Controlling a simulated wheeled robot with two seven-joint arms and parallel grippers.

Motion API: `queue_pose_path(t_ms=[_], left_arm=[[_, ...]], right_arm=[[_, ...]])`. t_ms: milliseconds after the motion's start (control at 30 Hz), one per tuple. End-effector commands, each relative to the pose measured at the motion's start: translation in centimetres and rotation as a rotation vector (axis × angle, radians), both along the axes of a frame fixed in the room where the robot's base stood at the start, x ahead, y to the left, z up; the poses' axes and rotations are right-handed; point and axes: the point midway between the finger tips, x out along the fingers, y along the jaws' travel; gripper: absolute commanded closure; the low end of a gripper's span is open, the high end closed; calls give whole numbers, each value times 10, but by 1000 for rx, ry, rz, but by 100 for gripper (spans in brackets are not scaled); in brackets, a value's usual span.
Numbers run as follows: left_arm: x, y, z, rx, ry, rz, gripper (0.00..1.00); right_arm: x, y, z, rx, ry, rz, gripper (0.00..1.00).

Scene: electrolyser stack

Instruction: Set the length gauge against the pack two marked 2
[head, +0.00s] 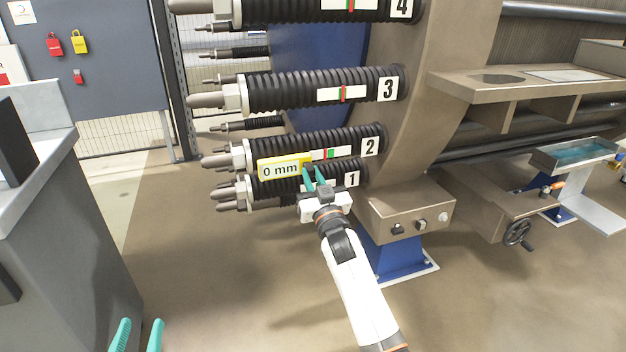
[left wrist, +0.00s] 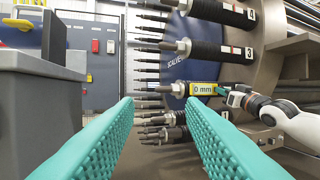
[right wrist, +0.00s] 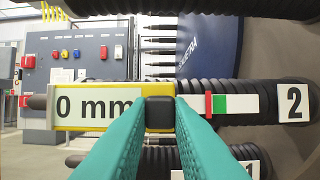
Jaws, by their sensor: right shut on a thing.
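The length gauge (head: 282,169) is a yellow-framed bar with a display reading 0 mm. My right gripper (head: 313,182) is shut on its dark block, with the display to the left of the fingers. The gauge lies in front of pack two (head: 341,140), a ribbed black cylinder with a 2 label and a red-green strip. In the right wrist view the gauge (right wrist: 95,106) covers the left part of pack two (right wrist: 262,89), roughly level along it. I cannot tell whether they touch. The gauge also shows in the left wrist view (left wrist: 203,89). My left gripper (head: 137,336) is open and empty.
Pack one (head: 345,170) lies just below, close to my right gripper; pack three (head: 300,90) and pack four (head: 320,8) are above. A grey cabinet (head: 60,200) stands at the left. A control box with knobs (head: 408,222) is at the right. The floor between is clear.

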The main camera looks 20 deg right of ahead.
Motion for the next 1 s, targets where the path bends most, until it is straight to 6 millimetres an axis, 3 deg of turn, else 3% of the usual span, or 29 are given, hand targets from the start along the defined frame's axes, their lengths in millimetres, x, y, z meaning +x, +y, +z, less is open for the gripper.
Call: queue_pose_path(t_ms=[967,1000], left_arm=[[-4,-3,23,-39,-144,-12,64],[-4,-3,23,-38,-143,-12,64]], right_arm=[[11,0,1,1,-2,0,100],[10,0,1,1,-2,0,76]])
